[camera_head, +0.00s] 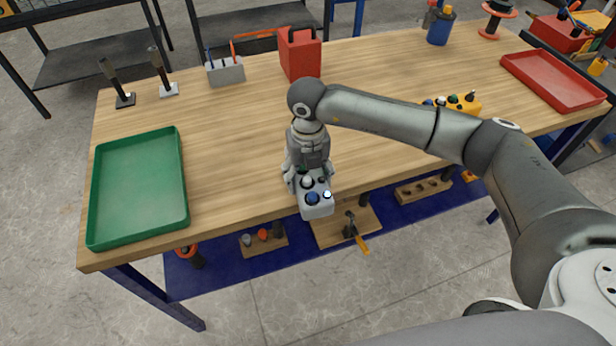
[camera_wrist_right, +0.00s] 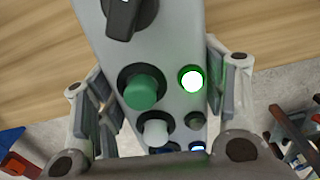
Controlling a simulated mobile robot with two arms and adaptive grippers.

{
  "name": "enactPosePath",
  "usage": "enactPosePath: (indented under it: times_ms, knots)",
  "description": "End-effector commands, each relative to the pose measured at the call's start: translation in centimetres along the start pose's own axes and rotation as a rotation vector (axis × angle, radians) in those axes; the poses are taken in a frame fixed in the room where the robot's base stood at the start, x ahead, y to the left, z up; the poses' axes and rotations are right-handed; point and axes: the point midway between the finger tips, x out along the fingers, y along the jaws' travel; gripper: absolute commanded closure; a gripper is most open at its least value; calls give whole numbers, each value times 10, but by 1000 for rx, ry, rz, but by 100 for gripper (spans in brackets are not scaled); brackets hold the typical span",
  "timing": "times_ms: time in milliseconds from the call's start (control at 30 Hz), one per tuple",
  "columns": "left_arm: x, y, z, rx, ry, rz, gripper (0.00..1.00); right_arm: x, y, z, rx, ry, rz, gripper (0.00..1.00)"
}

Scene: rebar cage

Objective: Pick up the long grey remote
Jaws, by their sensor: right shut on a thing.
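The long grey remote (camera_head: 316,201) is at the front edge of the wooden table in the head view, with blue, white and lit buttons on its face. My right gripper (camera_head: 309,180) is over it and shut on its sides. In the right wrist view the grey remote (camera_wrist_right: 180,55) lies between the two fingers of my right gripper (camera_wrist_right: 160,105). It shows a black knob, a green button, a white button and a bright lit button there. I cannot tell whether the remote touches the table. My left gripper is in neither view.
A green tray (camera_head: 183,215) lies at the left of the wooden table (camera_head: 240,130), a red tray (camera_head: 512,62) at the far right. A red box (camera_head: 300,55) and a grey holder (camera_head: 226,72) stand at the back. A yellow remote (camera_head: 463,103) lies behind my right arm.

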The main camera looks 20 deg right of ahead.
Motion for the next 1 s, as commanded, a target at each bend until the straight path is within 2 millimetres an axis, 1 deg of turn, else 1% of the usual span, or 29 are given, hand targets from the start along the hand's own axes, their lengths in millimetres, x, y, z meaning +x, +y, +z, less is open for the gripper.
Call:
enactPosePath:
  times_ms: [167,267,367,433,567,733,800,1000]
  knots:
    - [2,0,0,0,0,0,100,-3,0,1,0,-2,1,79]
    - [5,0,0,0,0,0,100,-8,0,1,0,-3,2,79]
    - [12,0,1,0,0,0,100,-18,0,2,0,-6,2,79]
    - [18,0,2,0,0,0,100,-29,0,2,0,-7,2,79]
    - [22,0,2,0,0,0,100,-53,11,-16,-7,-7,2,79]
    - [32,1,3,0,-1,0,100,-93,30,-44,-8,-8,3,79]
    - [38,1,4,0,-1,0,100,-98,41,-61,-11,-5,3,79]
    - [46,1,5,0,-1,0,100,-118,62,-96,-6,-5,2,79]
